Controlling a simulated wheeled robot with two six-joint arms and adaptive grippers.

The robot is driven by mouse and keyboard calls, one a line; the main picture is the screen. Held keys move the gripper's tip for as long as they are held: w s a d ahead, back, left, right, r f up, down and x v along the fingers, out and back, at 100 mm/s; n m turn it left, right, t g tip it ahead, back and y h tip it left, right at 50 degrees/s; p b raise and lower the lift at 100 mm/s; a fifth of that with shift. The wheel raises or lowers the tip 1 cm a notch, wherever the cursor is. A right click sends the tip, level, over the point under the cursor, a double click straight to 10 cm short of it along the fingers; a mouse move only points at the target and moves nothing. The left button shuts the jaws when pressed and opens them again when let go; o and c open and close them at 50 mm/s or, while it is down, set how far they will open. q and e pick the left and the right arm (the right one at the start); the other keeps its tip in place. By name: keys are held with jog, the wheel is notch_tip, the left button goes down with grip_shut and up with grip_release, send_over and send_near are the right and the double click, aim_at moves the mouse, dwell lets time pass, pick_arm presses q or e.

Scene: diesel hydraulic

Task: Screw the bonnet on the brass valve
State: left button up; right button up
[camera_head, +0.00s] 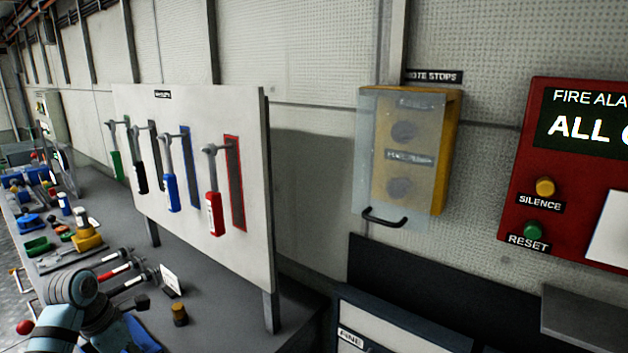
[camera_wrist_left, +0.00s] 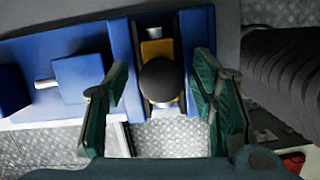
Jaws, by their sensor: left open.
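In the left wrist view, a dark round cap (camera_wrist_left: 160,80) sits over a yellow-brass body (camera_wrist_left: 157,48) between two blue vise-like jaws (camera_wrist_left: 197,45). This looks like the brass valve, but whether the dark cap is its bonnet I cannot tell. My left gripper (camera_wrist_left: 161,68) is open, with one green finger on each side of the cap; contact is not visible. In the head view my left arm comes in at the lower left and hides its gripper. A small brass piece with a dark top (camera_head: 180,314) stands on the bench. My right gripper is not in view.
The grey bench (camera_head: 228,308) holds several coloured parts at the left and long-handled tools (camera_head: 120,268) near my arm. A white board (camera_head: 190,110) with hanging wrenches stands behind. A yellow remote-stop box (camera_head: 445,150) and red fire alarm panel (camera_head: 520,150) are at right.

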pick_arm(q)
jog(key=shift+d+r, duration=0.1)
jog(key=shift+c, duration=0.2)
jog(key=c, duration=1)
jog(key=m+g+h, duration=0.1)
jog(key=m, duration=0.7)
jog(key=m+g, duration=0.1)
jog(key=m, duration=0.2)
jog(key=shift+m+g, duration=0.3)
jog(key=m, duration=0.3)
jog(key=shift+g, duration=0.3)
jog(key=o, duration=0.9)
